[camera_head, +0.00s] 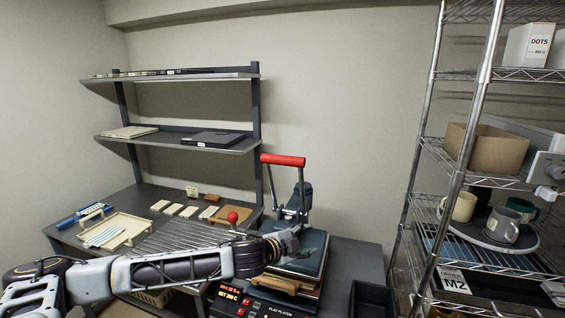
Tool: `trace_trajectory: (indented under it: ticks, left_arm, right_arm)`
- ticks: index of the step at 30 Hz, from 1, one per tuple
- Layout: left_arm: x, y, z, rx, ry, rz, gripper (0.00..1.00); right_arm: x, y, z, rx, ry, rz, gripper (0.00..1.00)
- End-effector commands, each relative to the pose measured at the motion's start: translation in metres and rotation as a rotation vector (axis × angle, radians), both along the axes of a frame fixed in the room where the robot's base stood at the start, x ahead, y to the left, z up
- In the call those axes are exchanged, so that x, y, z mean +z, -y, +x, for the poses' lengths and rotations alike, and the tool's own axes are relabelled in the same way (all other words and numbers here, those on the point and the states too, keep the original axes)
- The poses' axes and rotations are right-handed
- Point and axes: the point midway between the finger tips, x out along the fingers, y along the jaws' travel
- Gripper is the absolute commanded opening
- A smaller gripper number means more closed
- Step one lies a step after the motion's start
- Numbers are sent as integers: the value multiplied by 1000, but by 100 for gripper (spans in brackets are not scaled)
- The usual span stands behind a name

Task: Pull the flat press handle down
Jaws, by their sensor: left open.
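The flat press (318,262) stands on the dark worktop right of the middle. Its handle is a red bar (283,160) on two metal arms, and it is raised. My left arm reaches in from the left. My left gripper (301,247) is over the press's upper plate, well below the red bar and apart from it. Its jaws are open and I see nothing held in them. The gripper and forearm hide part of the plate and the press front. My right gripper is not in view.
A red ball knob (232,217) rises behind my forearm. A pale tray (115,231) and several small light blocks lie on the table at left. A wire rack (478,178) with mugs on a round tray (492,236) stands at right. A dark bin (371,300) sits beside the press.

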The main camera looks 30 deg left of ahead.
Motion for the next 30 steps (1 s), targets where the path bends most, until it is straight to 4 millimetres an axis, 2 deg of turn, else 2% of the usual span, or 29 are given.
trace_trajectory:
  ticks: [3,15,30]
  left_arm:
    - [19,-7,2,-26,33,41,50]
    - [74,-30,-1,-92,113,157,50]
    - [140,-70,-18,-131,181,294,50]
  right_arm:
    - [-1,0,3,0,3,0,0]
    - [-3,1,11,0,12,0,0]
    - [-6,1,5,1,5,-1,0]
